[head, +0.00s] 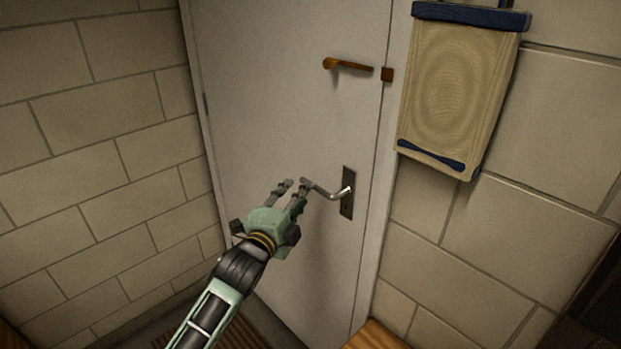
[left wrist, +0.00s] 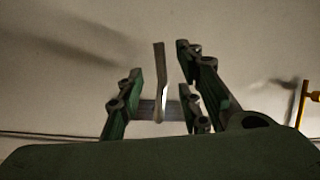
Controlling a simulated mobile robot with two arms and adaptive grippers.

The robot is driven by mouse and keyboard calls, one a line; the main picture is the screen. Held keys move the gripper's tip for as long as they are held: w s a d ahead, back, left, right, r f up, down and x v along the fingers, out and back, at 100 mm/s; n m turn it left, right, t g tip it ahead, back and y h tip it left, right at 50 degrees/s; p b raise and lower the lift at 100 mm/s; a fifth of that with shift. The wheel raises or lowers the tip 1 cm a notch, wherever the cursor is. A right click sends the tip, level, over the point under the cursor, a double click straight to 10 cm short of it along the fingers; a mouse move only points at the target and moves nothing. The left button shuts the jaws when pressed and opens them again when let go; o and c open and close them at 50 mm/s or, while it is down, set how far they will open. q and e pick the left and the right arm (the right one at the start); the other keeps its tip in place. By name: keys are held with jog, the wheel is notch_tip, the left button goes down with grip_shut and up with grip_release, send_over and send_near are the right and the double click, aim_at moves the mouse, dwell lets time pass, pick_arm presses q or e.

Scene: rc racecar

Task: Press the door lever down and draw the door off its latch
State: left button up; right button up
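The pale door (head: 270,110) appears to stand flush in its frame. A metal door lever (head: 327,193) on a dark plate (head: 348,192) sits low near the door's right edge, pointing left. Its free end is bent and looks about level or slightly raised. My left gripper (head: 294,187) is open beside the lever's free end. In the left wrist view the lever (left wrist: 160,75) shows between the spread fingers of my left gripper (left wrist: 160,88); I see no clear contact. My right gripper is in neither view.
A brass bar latch (head: 350,66) sits higher on the door, its end near a small brown block (head: 387,74) at the frame. A wooden board with blue ends (head: 455,90) hangs on the right wall. A block wall (head: 100,150) stands left.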

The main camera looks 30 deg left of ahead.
pick_arm(q)
jog(key=w+p, duration=0.1)
jog(key=w, duration=0.5)
jog(key=shift+w+a, duration=0.15)
jog(key=shift+a, duration=0.05)
jog(key=shift+w, duration=0.1)
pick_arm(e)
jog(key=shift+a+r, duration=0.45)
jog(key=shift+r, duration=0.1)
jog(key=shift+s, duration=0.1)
pick_arm(q)
jog(key=shift+c, duration=1)
grip_shut()
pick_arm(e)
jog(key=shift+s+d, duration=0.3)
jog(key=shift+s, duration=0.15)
